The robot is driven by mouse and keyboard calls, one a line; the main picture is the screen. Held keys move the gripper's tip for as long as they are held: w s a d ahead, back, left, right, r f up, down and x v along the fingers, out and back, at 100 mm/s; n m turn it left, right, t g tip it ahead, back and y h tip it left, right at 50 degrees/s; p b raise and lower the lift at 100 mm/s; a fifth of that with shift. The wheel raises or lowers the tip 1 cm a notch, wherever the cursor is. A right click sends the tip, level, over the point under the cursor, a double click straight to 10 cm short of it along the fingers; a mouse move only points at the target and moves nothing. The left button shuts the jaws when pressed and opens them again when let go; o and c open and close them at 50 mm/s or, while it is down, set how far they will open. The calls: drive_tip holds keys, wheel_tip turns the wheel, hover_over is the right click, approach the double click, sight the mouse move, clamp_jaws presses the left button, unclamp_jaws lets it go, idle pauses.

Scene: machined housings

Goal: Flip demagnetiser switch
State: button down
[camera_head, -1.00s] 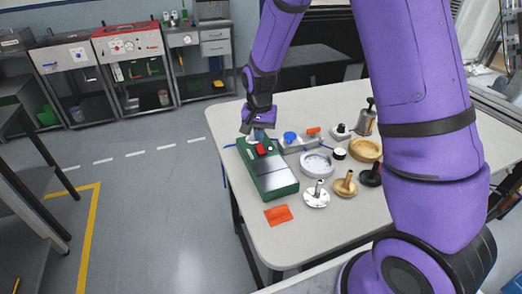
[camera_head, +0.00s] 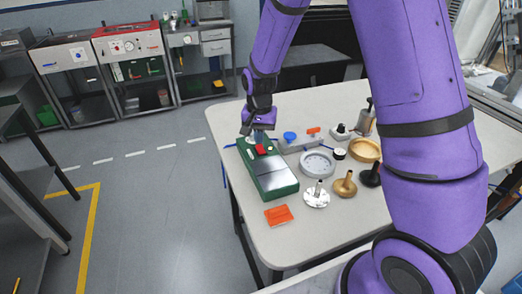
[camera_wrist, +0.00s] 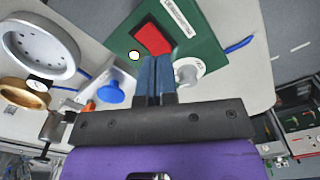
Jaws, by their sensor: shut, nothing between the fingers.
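The demagnetiser is a green box (camera_head: 286,191) with a dark metal plate on top, lying on the near left part of the table. Its red switch (camera_head: 261,149) is at the far end; in the wrist view the red switch (camera_wrist: 153,39) is a rectangular rocker. A white dial (camera_wrist: 188,72) and a small white round spot (camera_wrist: 134,56) lie near it on the green top. My gripper (camera_wrist: 154,61) is shut and empty, its blue fingertips close to the edge of the red switch. I cannot tell whether they touch it. The switch's position is unclear.
Right of the box are a grey block with a blue knob (camera_head: 290,136), a pale ring (camera_head: 317,164), a brass ring (camera_head: 367,151) and several knobbed parts. An orange piece (camera_head: 279,215) lies in front. The table's left edge is close to the box.

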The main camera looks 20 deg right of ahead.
drive_tip(key=shift+f, duration=1.1)
idle(0.6)
drive_tip(key=shift+r, duration=3.5)
